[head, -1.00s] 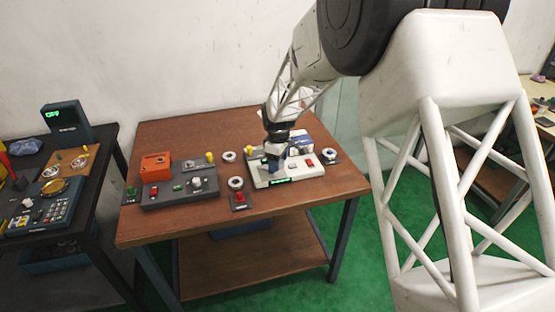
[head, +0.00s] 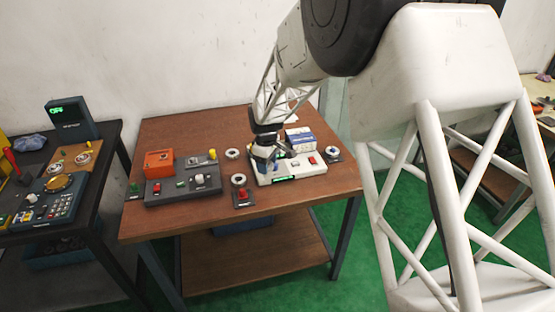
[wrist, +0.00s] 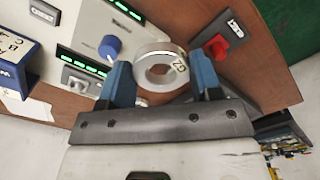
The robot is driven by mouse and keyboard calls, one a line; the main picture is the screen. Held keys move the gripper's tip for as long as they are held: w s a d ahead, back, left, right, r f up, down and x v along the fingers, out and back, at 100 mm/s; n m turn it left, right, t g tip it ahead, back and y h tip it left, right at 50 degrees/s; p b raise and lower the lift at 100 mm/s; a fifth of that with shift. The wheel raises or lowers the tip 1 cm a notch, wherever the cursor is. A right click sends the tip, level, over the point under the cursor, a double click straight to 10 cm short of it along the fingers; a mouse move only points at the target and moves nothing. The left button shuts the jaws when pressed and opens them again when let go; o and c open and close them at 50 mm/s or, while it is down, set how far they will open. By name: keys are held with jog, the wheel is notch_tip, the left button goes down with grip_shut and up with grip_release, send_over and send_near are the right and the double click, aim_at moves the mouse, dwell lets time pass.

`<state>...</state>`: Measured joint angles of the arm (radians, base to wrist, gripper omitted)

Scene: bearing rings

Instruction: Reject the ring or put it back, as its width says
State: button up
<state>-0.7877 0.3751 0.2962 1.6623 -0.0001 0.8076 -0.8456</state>
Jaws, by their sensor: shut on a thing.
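In the wrist view a silver-white ring (wrist: 148,52) with a dark marking, partly readable as "G2", sits between the two blue fingers. My gripper (wrist: 161,76) is shut on it. The ring is held above the table, beside a white device (wrist: 73,38) with green displays and a blue knob. In the head view my gripper (head: 263,160) is over the left end of the white device (head: 309,172); the held ring cannot be made out there. The display digits are too small or tilted to read.
Other rings lie at the back (head: 232,154), by a red switch at the front (head: 238,180), and on the right (head: 332,150). A grey panel (head: 170,192), an orange box (head: 158,162) and a blue-and-white box (head: 300,139) also stand on the table.

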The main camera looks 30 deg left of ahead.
send_over(243, 190)
jog(key=shift+d+f, duration=0.1)
jog(key=shift+f, duration=0.1)
jog(key=shift+f, duration=0.15)
jog(key=shift+f, duration=1.85)
jog(key=shift+f, duration=1.75)
dwell(2.3)
jog(key=o, duration=1.2)
jog(key=shift+r, duration=0.1)
